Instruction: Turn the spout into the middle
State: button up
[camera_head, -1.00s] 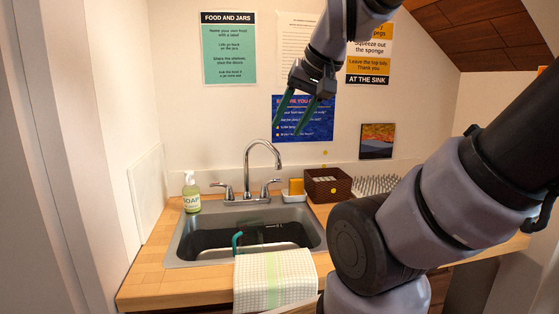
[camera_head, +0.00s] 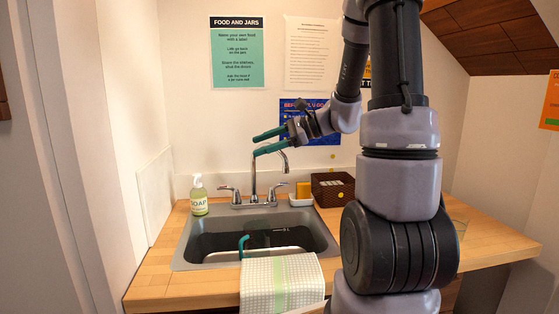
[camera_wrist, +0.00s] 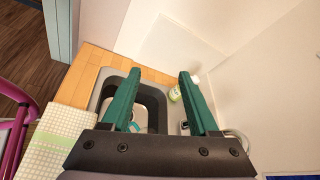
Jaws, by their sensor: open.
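The chrome spout (camera_head: 253,181) rises from the back of the sink between two lever handles (camera_head: 229,192). Its arched end hangs to the right of its base in the head view. My gripper (camera_head: 257,146) is open, its two green fingers level and pointing left across the top of the arch, hiding part of it. Whether a finger touches the spout I cannot tell. In the wrist view my open gripper (camera_wrist: 158,74) spans the sink with nothing between the fingers. A pale curved piece at the lower right there is partly hidden, possibly the spout.
The grey sink (camera_head: 184,253) holds a teal-handled item (camera_head: 242,243). A soap bottle (camera_head: 199,196) stands left, a sponge in a white holder (camera_head: 302,191) and a brown basket (camera_head: 333,190) right. A checked towel (camera_head: 270,283) hangs over the front edge.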

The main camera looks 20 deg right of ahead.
jog(key=w+d+f+m+t+h, duration=0.2)
jog(key=w+d+f+m+t, duration=0.4)
jog(key=d, duration=0.3)
jog(key=w+d+f+m+t+h, duration=0.2)
jog(key=w+d+f+m+t, duration=0.25)
jog(key=w+d+m, duration=0.35)
jog(key=w+a+n, duration=0.1)
jog(key=w+a, duration=0.3)
jog(key=w, duration=0.4)
jog(key=shift+a+f, duration=0.15)
jog(key=shift+f, duration=0.15)
grip_shut()
